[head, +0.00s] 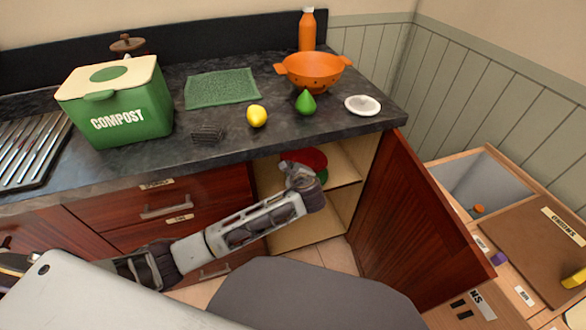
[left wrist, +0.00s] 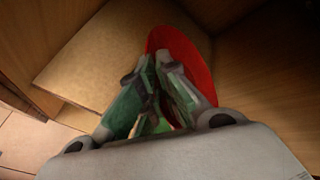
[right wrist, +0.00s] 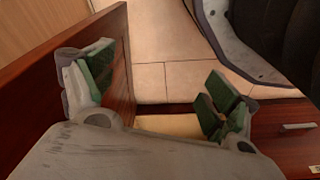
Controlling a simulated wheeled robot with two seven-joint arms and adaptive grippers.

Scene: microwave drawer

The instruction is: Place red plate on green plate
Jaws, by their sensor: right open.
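The red plate (head: 312,156) is inside the open cabinet, at the upper shelf, partly behind my left gripper (head: 300,176). A green patch (head: 322,176) shows just below it, seemingly the green plate, mostly hidden. In the left wrist view the red plate (left wrist: 190,45) lies right at the fingers of my left gripper (left wrist: 157,62). These fingers are nearly together with the plate's rim at them, and they look shut on it. My right gripper (right wrist: 155,92) is open and empty beside a red-brown wooden panel.
The cabinet door (head: 415,220) stands open on the right. The counter above holds a compost bin (head: 120,110), an orange colander (head: 313,72), a lemon (head: 257,116), a green pear (head: 306,103) and a white dish (head: 362,105). An open-topped wooden box (head: 485,185) stands at right.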

